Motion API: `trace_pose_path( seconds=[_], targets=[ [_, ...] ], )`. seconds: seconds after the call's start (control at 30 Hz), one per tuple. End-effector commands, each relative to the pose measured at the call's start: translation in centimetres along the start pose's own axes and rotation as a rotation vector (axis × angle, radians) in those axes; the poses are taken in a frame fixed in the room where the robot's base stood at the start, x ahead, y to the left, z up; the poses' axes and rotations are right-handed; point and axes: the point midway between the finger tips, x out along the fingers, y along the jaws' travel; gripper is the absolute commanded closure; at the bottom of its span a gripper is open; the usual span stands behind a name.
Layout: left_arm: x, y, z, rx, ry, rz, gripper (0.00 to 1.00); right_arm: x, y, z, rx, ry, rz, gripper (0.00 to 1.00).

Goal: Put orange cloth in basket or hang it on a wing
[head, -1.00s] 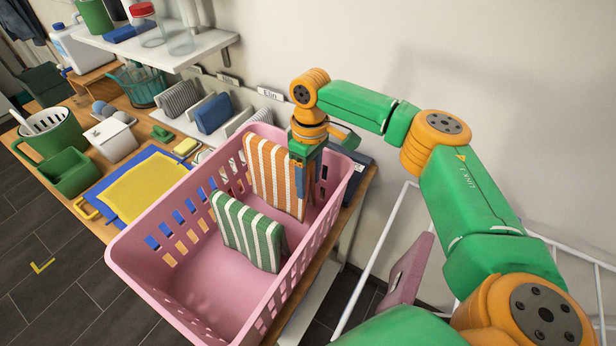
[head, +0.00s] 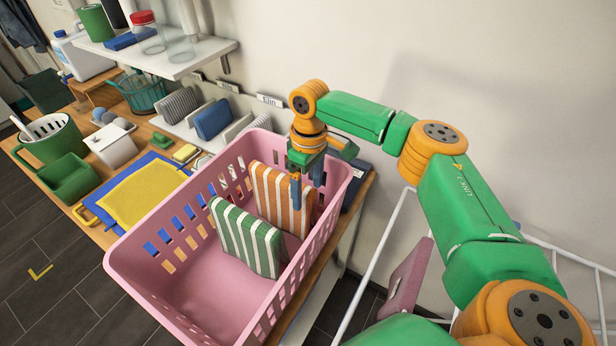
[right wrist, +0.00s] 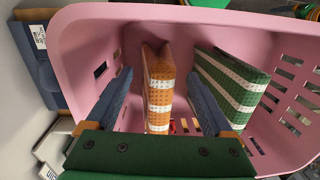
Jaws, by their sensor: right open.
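The orange-and-white striped cloth (head: 278,200) stands folded inside the pink basket (head: 180,300), toward its back right end. My right gripper (head: 306,192) is over that end of the basket, pointing down, with its fingers apart. In the right wrist view the orange cloth (right wrist: 158,85) stands between the two open fingers, with gaps on both sides. A green-and-white striped cloth (head: 244,238) stands in the basket in front of the orange one; it also shows in the right wrist view (right wrist: 230,80). My left gripper is out of view.
A white drying rack (head: 375,255) with a mauve cloth (head: 408,275) stands right of the basket. Left on the wooden top are a yellow cloth (head: 145,190), a green bin (head: 68,178) and a white box (head: 112,145). A white shelf (head: 190,60) hangs above.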

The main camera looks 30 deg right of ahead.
Motion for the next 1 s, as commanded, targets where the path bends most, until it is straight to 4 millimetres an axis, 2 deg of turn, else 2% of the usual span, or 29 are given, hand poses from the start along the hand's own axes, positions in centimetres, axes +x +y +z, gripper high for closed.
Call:
trace_pose_path(
  seconds=[0.17, 0.33, 0.5, 0.67, 1.0],
  targets=[
    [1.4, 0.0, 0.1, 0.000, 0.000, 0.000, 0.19, -3.4, 0.0, -0.1, 0.001, 0.006, 0.001, 0.14],
    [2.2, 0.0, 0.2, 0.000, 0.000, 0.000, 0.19, -8.0, -0.1, -0.1, 0.000, 0.006, 0.000, 0.14],
    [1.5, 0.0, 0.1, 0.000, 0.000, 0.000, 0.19, -11.7, -0.1, 0.0, 0.001, 0.001, 0.000, 0.14],
    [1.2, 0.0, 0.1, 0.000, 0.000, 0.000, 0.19, -12.8, -0.1, 0.0, 0.000, 0.000, 0.000, 0.14],
    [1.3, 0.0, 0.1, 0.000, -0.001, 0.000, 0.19, -12.8, -0.1, 0.0, 0.000, 0.000, 0.000, 0.14]
  ],
)
